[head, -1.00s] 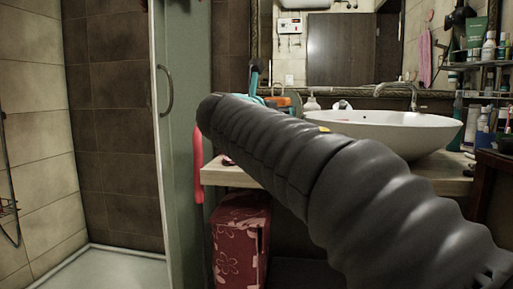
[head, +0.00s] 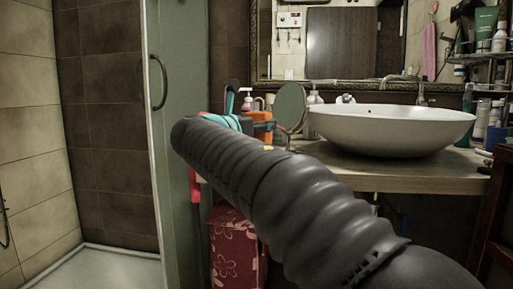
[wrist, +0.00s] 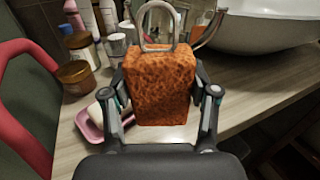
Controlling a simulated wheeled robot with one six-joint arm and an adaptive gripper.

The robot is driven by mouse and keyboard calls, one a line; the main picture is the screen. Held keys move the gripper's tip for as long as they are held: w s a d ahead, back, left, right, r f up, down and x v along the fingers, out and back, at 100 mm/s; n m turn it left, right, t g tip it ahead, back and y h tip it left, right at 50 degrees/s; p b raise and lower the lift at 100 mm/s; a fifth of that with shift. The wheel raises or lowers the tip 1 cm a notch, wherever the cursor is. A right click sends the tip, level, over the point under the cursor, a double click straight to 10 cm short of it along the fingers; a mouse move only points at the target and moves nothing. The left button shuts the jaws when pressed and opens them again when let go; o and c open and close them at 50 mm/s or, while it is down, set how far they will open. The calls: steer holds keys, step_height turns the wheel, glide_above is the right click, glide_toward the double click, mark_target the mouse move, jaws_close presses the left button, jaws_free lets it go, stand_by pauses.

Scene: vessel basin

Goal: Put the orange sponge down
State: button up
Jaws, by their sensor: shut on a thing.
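The orange sponge (wrist: 160,88) is a mottled block, upright between the fingers of my gripper (wrist: 160,100) in the wrist view. My gripper is shut on its two sides. A grey metal loop (wrist: 156,46) overlaps the sponge's top. Whether its lower end touches the counter (wrist: 245,108) I cannot tell. In the head view an orange patch (head: 262,117), likely the sponge, shows beyond my arm, near the counter (head: 400,178). My arm hides most of the gripper there.
A pink dish with a white soap (wrist: 97,116) lies left of the gripper, close to the left finger. Brown jars (wrist: 75,76) and bottles stand behind it. The white basin (head: 390,128) and a round mirror (head: 290,106) are to the right. A red bar (wrist: 22,100) runs at left.

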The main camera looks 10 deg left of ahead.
steer(key=shift+w+a+f, duration=0.15)
steer(key=shift+a+f, duration=0.15)
steer(key=shift+a, duration=0.2)
steer(key=shift+w+a+f, duration=0.15)
steer(key=shift+a+f, duration=0.15)
steer(key=shift+a, duration=0.15)
steer(key=shift+f+b, duration=0.8)
steer(key=shift+f, duration=1.15)
steer(key=o, duration=1.1)
steer(key=shift+f, duration=0.1)
steer(key=shift+s, duration=0.1)
steer(key=v, duration=1.2)
steer(key=shift+p, duration=0.3)
steer(key=shift+d, duration=0.1)
